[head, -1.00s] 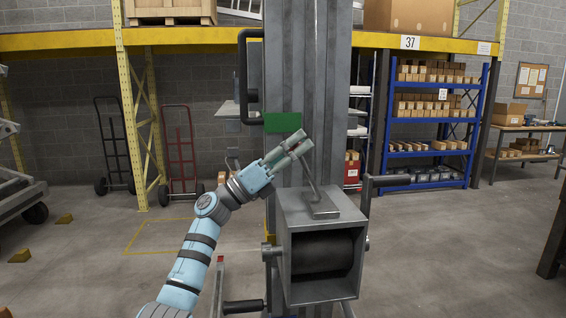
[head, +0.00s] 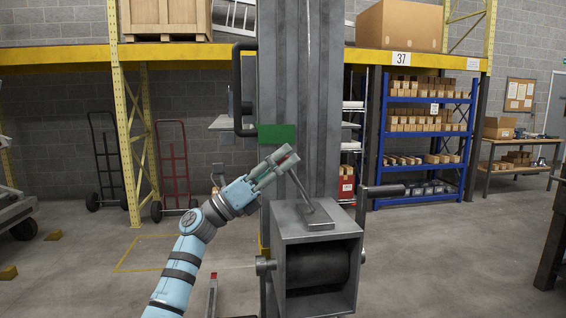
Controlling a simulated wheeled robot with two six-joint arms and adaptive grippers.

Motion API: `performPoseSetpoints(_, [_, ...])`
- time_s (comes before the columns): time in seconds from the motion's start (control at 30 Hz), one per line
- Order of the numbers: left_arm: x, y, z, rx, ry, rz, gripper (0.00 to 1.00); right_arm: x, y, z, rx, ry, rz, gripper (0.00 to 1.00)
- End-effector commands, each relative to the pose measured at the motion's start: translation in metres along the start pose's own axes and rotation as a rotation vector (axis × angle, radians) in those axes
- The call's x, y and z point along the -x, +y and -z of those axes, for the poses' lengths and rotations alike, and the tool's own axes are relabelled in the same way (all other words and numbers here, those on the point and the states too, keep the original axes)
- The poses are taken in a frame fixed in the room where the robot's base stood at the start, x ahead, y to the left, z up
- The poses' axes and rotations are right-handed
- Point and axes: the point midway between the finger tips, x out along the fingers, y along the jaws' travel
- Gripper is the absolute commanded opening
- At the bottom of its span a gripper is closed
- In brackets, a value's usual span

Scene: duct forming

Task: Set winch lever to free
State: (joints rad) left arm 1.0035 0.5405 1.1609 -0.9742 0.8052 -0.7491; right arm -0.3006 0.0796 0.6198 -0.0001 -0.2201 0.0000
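The winch (head: 278,262) is a grey metal box on the front of a tall steel column, with a dark drum (head: 318,265) inside. Its thin grey lever (head: 305,192) rises from a plate on the box top (head: 316,219) and leans up and to the left. My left gripper (head: 289,155) is at the lever's upper end, its two pale green fingers pointing up and right. The fingers overlap the lever's tip in the picture and hide it; whether they grip it does not show. My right gripper is out of view.
A crank handle (head: 382,191) sticks out at the winch's right. A green plate (head: 277,134) and a black bar handle (head: 238,90) are on the column (head: 317,110) above my gripper. A blue shelf (head: 424,138) stands behind, with open floor in front of it.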

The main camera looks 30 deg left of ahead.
Motion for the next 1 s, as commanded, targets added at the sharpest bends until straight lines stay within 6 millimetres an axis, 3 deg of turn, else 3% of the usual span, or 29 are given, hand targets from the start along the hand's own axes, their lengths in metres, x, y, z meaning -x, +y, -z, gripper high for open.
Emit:
performPoseSetpoints(0.27, [0.004,0.0,0.0,0.0,-0.001,-0.001,0.48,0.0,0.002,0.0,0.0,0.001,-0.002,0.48])
performPoseSetpoints(0.37, [0.021,0.001,0.0,-0.001,0.001,-0.003,0.48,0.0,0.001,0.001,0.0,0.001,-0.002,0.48])
performPoseSetpoints(0.7, [0.108,0.001,0.0,0.001,0.003,-0.003,0.48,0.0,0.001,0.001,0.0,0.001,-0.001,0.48])
performPoseSetpoints(0.83, [0.12,0.0,0.0,0.0,0.0,-0.002,0.48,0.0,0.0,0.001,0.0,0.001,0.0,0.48])
performPoseSetpoints(1.0, [0.121,0.0,-0.001,0.0,-0.002,0.0,0.48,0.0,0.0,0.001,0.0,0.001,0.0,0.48])
